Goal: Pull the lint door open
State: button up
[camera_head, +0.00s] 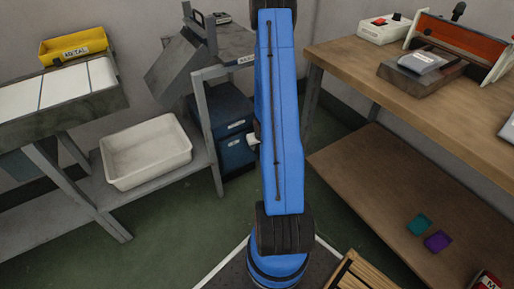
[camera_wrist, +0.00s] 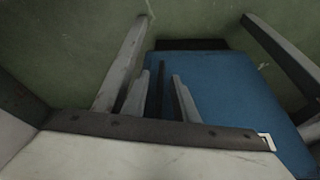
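A blue cabinet (camera_head: 234,128) with small labels stands low under a grey stand; its labels are too small to read, so I cannot tell which part is the lint door. In the wrist view a blue surface (camera_wrist: 225,85) fills the middle. My gripper (camera_wrist: 160,76) shows there as two pale fingers with a gap between them, over the left part of the blue surface. A thin dark strip (camera_wrist: 160,95) shows in the gap; I cannot tell whether the fingers touch it. In the head view my blue arm hides the gripper and the cabinet's right side.
A grey stand (camera_head: 198,110) with a grey machine (camera_head: 180,68) is above the cabinet. A white bin (camera_head: 146,152) sits on the left shelf, below a yellow METAL tray (camera_head: 73,45). A wooden workbench (camera_head: 430,100) is at right.

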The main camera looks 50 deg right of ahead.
grip_shut()
dwell(1.3)
